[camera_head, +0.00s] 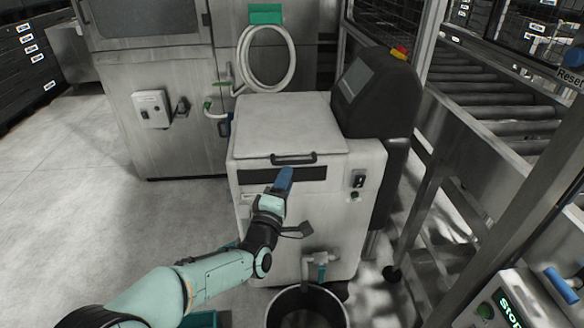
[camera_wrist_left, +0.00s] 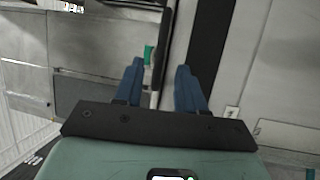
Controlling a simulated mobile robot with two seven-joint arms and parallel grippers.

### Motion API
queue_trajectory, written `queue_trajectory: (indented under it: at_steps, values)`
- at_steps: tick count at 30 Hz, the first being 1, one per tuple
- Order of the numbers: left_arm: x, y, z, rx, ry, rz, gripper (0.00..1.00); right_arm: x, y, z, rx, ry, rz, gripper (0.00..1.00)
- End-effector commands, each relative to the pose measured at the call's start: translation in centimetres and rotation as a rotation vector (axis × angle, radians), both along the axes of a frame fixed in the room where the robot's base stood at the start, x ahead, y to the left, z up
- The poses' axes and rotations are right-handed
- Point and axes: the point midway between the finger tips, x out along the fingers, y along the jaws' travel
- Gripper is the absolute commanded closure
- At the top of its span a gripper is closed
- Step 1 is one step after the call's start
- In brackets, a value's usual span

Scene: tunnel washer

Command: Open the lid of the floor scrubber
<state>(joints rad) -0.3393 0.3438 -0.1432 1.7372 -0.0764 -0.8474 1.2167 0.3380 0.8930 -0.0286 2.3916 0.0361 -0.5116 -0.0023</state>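The floor scrubber (camera_head: 320,220) is a white boxy machine in the middle of the head view. Its pale lid (camera_head: 285,125) lies flat and shut on top, with a dark bar handle (camera_head: 294,160) at its front edge. My left gripper (camera_head: 285,172) has blue fingers and points up at the front of the machine, just below the handle. It looks close to the handle; contact cannot be told. In the left wrist view its two fingers (camera_wrist_left: 158,72) stand apart with nothing clearly held between them. My right gripper is not in view.
A dark console (camera_head: 375,92) stands at the scrubber's right rear. A black bucket (camera_head: 307,308) sits at its front below a tap. A metal frame and roller conveyor (camera_head: 500,125) bound the right side. Open grey floor (camera_head: 90,190) lies to the left.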

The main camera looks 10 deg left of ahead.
Motion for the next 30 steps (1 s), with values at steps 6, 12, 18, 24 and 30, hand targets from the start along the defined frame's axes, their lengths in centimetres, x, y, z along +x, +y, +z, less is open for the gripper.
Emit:
queue_trajectory:
  at_steps: [6, 12, 18, 24, 30]
  values:
    - [3.4, -0.6, 0.5, 0.000, -0.001, -0.001, 0.60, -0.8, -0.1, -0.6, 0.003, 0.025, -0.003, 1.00]
    - [5.0, -0.7, 0.8, 0.000, 0.000, -0.001, 0.60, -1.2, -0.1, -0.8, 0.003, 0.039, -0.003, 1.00]
    - [5.4, -0.8, 0.9, 0.000, 0.001, -0.001, 0.60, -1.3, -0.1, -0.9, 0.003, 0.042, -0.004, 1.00]
    - [5.4, -0.8, 0.9, 0.000, 0.001, -0.001, 0.64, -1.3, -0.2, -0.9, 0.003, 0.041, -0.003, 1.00]
    - [5.4, -0.8, 0.9, 0.000, 0.001, -0.001, 1.00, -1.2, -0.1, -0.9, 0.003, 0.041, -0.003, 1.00]
